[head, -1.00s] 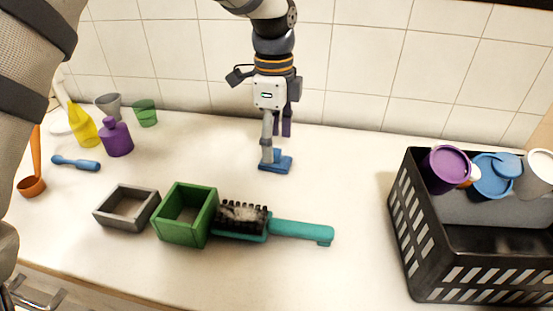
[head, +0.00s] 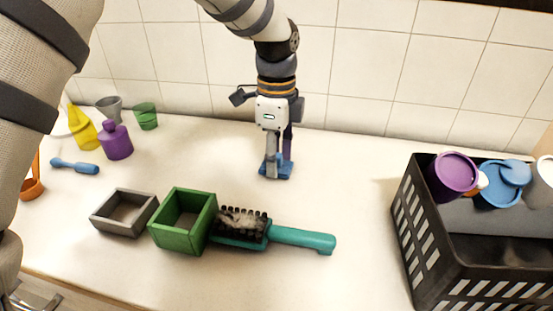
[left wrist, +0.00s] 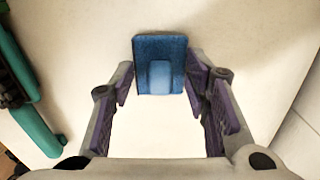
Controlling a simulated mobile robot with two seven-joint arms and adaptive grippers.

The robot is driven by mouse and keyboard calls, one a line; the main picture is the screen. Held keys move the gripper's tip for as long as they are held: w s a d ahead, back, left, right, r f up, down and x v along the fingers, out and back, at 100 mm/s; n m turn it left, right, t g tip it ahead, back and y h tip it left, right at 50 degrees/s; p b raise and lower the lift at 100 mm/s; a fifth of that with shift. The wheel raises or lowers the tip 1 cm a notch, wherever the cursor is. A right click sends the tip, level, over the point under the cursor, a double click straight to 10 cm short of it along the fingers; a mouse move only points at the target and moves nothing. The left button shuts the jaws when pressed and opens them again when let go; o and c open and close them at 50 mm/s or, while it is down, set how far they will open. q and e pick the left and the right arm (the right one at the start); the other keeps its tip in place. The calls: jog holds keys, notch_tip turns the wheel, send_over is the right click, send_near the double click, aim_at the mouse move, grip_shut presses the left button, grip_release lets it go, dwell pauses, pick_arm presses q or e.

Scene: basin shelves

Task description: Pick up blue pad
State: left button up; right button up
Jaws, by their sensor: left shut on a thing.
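The blue pad (head: 284,173) is on the counter in the middle of the head view, partly hidden by my left gripper's fingers. My left gripper (head: 276,166) points down from above and is shut on the pad. In the left wrist view the pad (left wrist: 160,52) is a blue block with a lighter raised middle part. It sits between the purple-lined fingertips of the gripper (left wrist: 162,78). My right gripper is in neither view.
A teal brush (head: 300,239), a green box (head: 178,240) and a grey box (head: 106,227) stand in front. A black basket (head: 418,240) holds several items at the right. Bottles and cups stand at the back left. A tiled wall is behind.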

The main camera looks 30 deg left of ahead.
pick_arm(q)
notch_tip(320, 180, up, 3)
jog(key=shift+w+f, duration=0.1)
jog(key=s+d+r, duration=0.2)
jog(key=s+r, duration=0.3)
jog(key=s, duration=0.1)
jog(key=s+d+r, duration=0.2)
jog(key=s+r, duration=0.3)
jog(key=s, duration=0.2)
jog(key=shift+s+d+p, duration=0.25)
jog(key=shift+d+p, duration=0.05)
jog(key=shift+p, duration=0.1)
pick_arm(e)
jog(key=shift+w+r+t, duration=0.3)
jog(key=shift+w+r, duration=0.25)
